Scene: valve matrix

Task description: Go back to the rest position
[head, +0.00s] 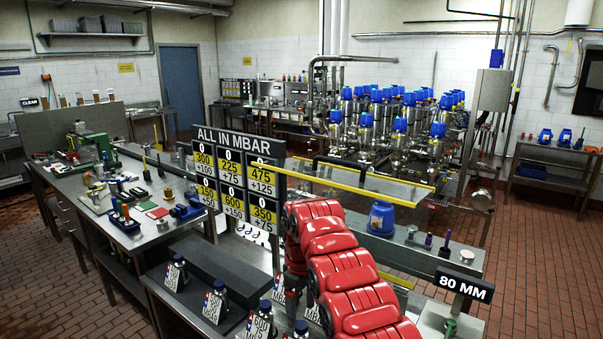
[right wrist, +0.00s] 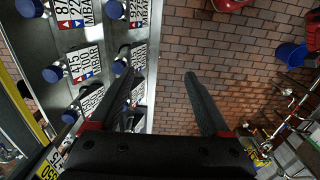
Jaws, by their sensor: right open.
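My right arm, red, comes in from the bottom right of the head view and bends down over the front bench. Its gripper is mostly hidden behind the arm there. In the right wrist view my right gripper (right wrist: 160,80) has its two black fingers spread apart, with nothing between them. Brick floor shows in the gap, and the left finger overlaps the edge of a metal bench in the picture. My left gripper is in neither view.
Blue-capped units with number plates (head: 214,304) stand on the front bench, beside the arm; they also show in the wrist view (right wrist: 70,14). A pressure board (head: 238,147) stands behind. A blue-topped unit (head: 381,219) sits right of the arm. Tiled floor (head: 540,265) is open at right.

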